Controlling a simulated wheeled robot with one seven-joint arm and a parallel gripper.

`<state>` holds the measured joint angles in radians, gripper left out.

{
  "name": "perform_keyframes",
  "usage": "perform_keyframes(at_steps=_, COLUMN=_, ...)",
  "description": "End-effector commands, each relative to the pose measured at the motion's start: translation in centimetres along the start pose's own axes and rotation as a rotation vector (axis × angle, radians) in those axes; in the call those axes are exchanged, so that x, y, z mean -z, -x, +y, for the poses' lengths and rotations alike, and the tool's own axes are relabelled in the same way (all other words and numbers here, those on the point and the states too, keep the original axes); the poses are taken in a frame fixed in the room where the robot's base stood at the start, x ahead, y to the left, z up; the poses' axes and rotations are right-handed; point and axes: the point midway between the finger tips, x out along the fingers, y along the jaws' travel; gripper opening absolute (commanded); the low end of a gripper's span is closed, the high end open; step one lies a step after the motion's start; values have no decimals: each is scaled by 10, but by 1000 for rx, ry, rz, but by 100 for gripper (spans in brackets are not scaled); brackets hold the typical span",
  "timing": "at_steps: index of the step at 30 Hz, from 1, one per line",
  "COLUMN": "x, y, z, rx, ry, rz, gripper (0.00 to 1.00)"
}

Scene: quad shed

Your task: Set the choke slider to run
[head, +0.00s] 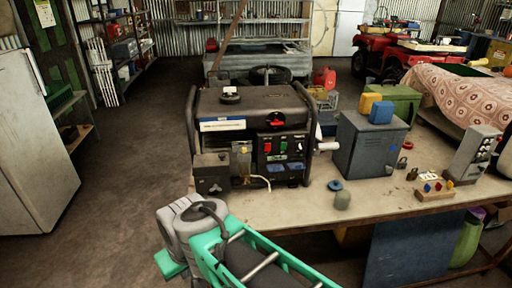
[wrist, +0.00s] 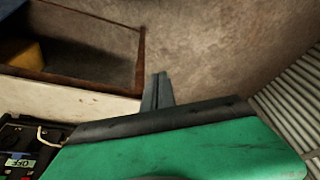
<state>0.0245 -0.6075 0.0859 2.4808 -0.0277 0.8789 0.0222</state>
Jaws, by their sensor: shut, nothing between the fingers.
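A black-framed generator (head: 252,130) stands upright on the workbench (head: 300,207) in the head view. Its front panel (head: 284,155) has red and green switches and sockets. A small yellow part (head: 242,154) sits left of the panel, above a pale looping cable. I cannot make out the choke slider or its setting for certain. In the wrist view, a corner of what looks like the generator (wrist: 20,150), with an "OFF" label, shows at lower left. My gripper (wrist: 158,80) is shut and empty, pointing over the floor beside the bench, apart from the generator.
Padlocks and a small block with coloured knobs (head: 435,190) lie farther right. A white fridge (head: 35,145) stands at left. The floor (head: 120,190) between fridge and bench is clear.

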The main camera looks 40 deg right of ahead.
Motion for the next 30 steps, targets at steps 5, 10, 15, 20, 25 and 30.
perform_keyframes(at_steps=5, x=51, y=-37, z=43, rx=76, ry=-302, rz=182, gripper=0)
perform_keyframes(at_steps=10, x=111, y=-48, z=141, rx=262, ry=-797, rz=517, gripper=0)
perform_keyframes(at_steps=15, x=117, y=-7, z=266, rx=512, ry=-1253, rz=906, gripper=0)
perform_keyframes(at_steps=20, x=87, y=42, z=340, rx=704, ry=-1474, rz=1171, gripper=0)
perform_keyframes(at_steps=25, x=83, y=58, z=358, rx=770, ry=-1521, rz=1244, gripper=0)
perform_keyframes(at_steps=30, x=110, y=51, z=365, rx=771, ry=-1516, rz=1238, gripper=0)
